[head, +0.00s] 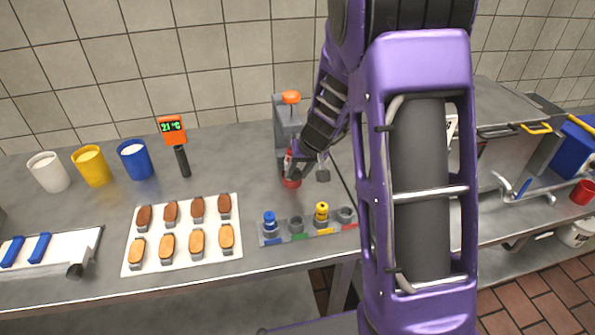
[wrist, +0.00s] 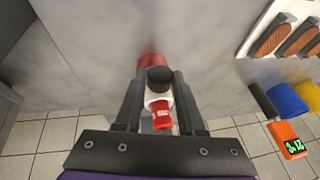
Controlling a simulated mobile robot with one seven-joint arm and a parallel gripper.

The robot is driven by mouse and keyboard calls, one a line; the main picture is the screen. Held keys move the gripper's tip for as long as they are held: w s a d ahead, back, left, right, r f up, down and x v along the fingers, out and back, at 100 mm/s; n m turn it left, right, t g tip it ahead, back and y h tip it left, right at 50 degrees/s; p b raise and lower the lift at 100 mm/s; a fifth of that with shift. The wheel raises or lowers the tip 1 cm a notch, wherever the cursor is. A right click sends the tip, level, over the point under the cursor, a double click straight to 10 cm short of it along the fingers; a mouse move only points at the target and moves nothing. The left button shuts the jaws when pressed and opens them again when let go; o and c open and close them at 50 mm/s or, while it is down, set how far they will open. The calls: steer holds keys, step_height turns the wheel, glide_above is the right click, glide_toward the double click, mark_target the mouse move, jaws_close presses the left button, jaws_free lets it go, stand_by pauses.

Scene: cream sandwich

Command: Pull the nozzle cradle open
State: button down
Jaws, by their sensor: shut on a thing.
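The grey dispenser stand (head: 285,120) with an orange knob on top stands at the back of the counter. My gripper (head: 297,163) is low at its front, beside a red part (head: 291,182). In the wrist view my gripper (wrist: 160,92) has its fingers on either side of a dark round knob (wrist: 160,76). A white and red piece (wrist: 162,115) shows between the fingers, and the red part (wrist: 151,60) lies beyond. My fingers hide much of the cradle, so I cannot tell how far open it is. A rack (head: 310,235) holds blue and yellow nozzles.
A white tray (head: 131,262) with several small cakes lies left of the rack. White (head: 48,172), yellow (head: 92,165) and blue (head: 135,160) cups and an orange thermometer (head: 171,128) stand behind. Bare counter lies between tray and stand.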

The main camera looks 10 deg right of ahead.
steer(key=s+b, duration=0.3)
steer(key=s, duration=0.1)
steer(key=shift+s+f+b, duration=0.1)
steer(key=shift+s+b, duration=0.2)
steer(key=shift+s, duration=0.55)
steer(key=c, duration=0.5)
jaws_free()
